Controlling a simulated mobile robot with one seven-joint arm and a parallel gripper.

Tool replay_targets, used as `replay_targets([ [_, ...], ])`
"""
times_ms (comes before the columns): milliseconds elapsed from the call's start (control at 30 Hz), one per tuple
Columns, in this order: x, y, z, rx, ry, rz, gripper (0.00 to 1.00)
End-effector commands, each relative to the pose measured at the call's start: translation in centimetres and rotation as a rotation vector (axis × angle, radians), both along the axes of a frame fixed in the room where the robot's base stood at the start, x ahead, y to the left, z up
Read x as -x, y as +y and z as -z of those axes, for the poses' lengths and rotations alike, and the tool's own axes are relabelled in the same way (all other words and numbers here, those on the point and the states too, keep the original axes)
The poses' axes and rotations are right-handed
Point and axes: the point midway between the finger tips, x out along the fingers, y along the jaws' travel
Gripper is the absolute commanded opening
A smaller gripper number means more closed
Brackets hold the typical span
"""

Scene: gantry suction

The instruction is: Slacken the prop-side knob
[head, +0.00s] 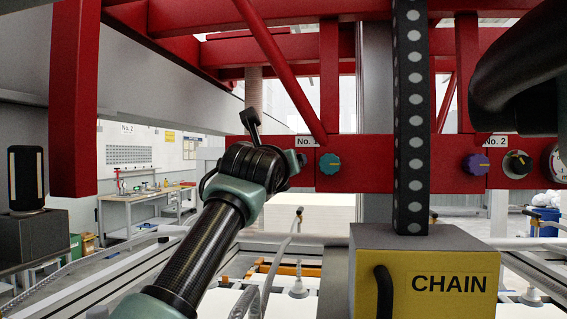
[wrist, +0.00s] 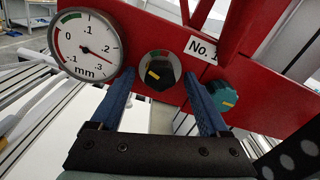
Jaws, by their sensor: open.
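In the wrist view, a black knob (wrist: 161,75) with a yellow mark sits on a dial plate with a coloured arc. A teal knob (wrist: 222,95) with a yellow mark is to its right, and also shows on the red beam in the head view (head: 329,163). A purple knob (head: 475,163) and a second black knob (head: 516,164) sit farther right. No label reads "prop-side". My gripper (wrist: 159,76) is open, its blue fingers on either side of the first black knob in the picture; contact cannot be told. In the head view my wrist mostly hides this spot.
A round mm gauge (wrist: 85,48) is left of the black knob, close to the left finger. A No. 1 label (wrist: 201,47) is above right. A yellow CHAIN box (head: 432,282) and dark perforated strip (head: 411,120) stand right of my arm.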

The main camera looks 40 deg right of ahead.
Motion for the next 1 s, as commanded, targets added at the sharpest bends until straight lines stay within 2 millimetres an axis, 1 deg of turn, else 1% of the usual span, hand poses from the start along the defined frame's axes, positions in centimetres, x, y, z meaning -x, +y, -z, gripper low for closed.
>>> replay_targets([
  [33, 0.01, 0.01, 0.01, 0.000, 0.000, 0.000, 0.79],
  [67, 0.02, 0.00, 0.01, 0.000, 0.000, 0.000, 0.75],
  [100, 0.02, 0.01, 0.01, 0.000, 0.000, 0.000, 0.68],
  [267, 0.03, 0.01, -0.02, 0.001, 0.001, 0.000, 0.39],
  [400, 0.03, 0.01, -0.02, 0.001, 0.001, 0.000, 0.14],
  [467, 0.03, 0.02, -0.03, 0.001, 0.001, 0.000, 0.03],
  [500, 0.03, 0.02, -0.03, 0.001, 0.001, 0.000, 0.00],
  [767, 0.03, 0.03, 0.11, 0.020, 0.021, 0.000, 0.00],
  [1000, 0.09, -0.01, 0.34, 0.100, 0.113, 0.001, 0.00],
])
